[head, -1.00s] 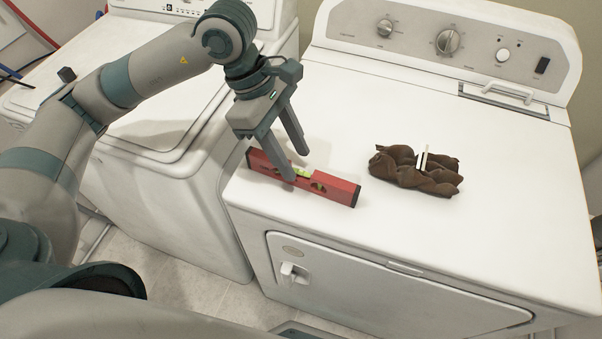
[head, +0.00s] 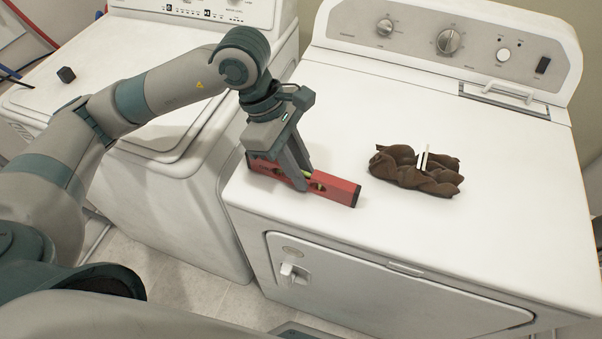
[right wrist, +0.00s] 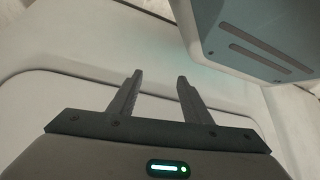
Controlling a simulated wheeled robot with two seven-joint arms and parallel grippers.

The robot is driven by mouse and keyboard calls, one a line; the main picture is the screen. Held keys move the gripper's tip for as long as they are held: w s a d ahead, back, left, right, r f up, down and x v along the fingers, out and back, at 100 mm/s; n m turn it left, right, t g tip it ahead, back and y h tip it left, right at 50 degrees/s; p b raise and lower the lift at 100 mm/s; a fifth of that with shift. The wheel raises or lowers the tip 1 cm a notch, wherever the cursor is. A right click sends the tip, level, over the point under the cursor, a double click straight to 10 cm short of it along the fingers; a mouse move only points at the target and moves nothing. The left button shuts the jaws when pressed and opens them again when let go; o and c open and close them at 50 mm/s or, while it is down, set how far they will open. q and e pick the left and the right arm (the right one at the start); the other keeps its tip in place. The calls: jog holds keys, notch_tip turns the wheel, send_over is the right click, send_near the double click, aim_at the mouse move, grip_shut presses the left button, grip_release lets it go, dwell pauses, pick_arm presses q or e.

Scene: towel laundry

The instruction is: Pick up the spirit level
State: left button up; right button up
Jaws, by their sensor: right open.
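The red spirit level (head: 338,191) lies on the white top of the right machine, near its front left corner, in the head view. My left gripper (head: 304,180) points down over the middle of the level. One finger is in front of the level's near side. The other is at its far side, with its tip hidden behind the level. Whether the fingers press on it I cannot tell. My right gripper (right wrist: 159,77) shows in the right wrist view, with its fingers apart and nothing between them.
A crumpled brown cloth (head: 415,172) with a small white piece standing up at it lies right of the level. The right machine's top (head: 330,105) is clear behind the level.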

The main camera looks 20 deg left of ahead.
aim_at(311, 172)
pick_arm(q)
grip_shut()
jog(key=shift+r, duration=0.1)
jog(key=shift+r, duration=0.5)
jog(key=r, duration=0.1)
jog(key=r+p, duration=0.1)
jog(key=r, duration=0.1)
jog(key=shift+d+r, duration=0.2)
jog(key=shift+r, duration=0.05)
jog(key=s+d+r+p, duration=0.1)
jog(key=d+r, duration=0.2)
jog(key=d, duration=0.2)
jog(key=s+d+r+p, duration=0.1)
jog(key=s+d+r, duration=0.1)
jog(key=d, duration=0.3)
jog(key=shift+s+d+r, duration=0.25)
jog(key=shift+d+r, duration=0.1)
jog(key=shift+r, duration=0.3)
pick_arm(e)
jog(key=s+d+f+g+h, duration=0.1)
jog(key=s+d, duration=0.3)
jog(key=s, duration=0.4)
jog(key=shift+s+f+g, duration=0.2)
jog(key=shift+f+g, duration=0.6)
jog(key=shift+f, duration=0.05)
jog(key=shift+s, duration=0.1)
